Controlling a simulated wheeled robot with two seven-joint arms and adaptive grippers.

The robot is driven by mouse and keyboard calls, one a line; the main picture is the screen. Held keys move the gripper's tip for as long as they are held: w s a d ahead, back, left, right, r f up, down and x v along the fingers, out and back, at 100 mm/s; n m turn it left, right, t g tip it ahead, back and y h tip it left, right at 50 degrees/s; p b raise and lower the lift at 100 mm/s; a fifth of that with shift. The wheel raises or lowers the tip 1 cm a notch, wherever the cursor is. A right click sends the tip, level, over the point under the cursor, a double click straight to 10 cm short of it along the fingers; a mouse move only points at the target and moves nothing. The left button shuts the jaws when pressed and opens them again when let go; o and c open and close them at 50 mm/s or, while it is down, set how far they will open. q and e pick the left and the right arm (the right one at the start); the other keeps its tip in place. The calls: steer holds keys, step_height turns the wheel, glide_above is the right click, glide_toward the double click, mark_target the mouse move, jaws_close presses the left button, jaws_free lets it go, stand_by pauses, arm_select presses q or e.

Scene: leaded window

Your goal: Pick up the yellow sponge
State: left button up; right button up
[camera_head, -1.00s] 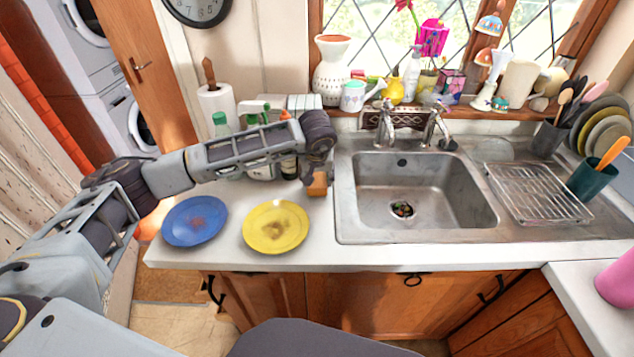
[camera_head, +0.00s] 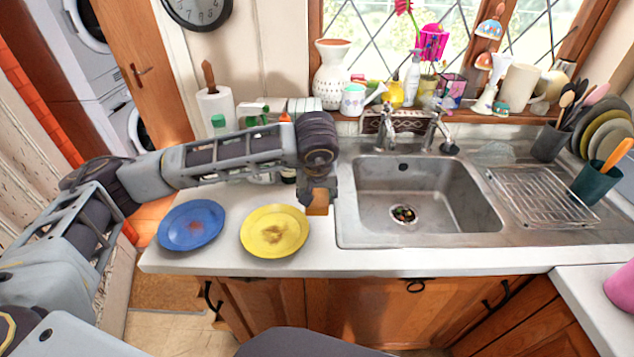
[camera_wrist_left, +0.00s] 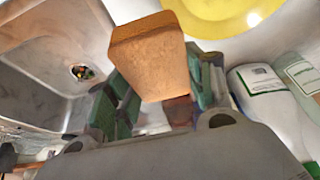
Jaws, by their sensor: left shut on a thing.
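The yellow sponge (camera_head: 318,202) looks orange-yellow and block-shaped, with a browner face on one side. My left gripper (camera_head: 318,186) is shut on it and holds it above the counter, just left of the sink. The sponge fills the middle of the left wrist view (camera_wrist_left: 152,62), between the green-grey fingers of the gripper (camera_wrist_left: 158,100). Part of the sponge is hidden by the fingers. My right gripper is not in view.
A stained yellow plate (camera_head: 262,218) and a stained blue plate (camera_head: 178,225) lie left of the sponge. The steel sink (camera_head: 420,215) is to the right, with scraps at its drain. Bottles (camera_wrist_left: 270,95) stand behind the gripper. The counter front is clear.

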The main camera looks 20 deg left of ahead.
arm_select(q)
steer(key=s+d+b, duration=0.1)
steer(key=s+d, duration=0.1)
steer(key=s, duration=0.7)
steer(key=shift+s+d, duration=0.2)
steer(key=shift+d, duration=0.15)
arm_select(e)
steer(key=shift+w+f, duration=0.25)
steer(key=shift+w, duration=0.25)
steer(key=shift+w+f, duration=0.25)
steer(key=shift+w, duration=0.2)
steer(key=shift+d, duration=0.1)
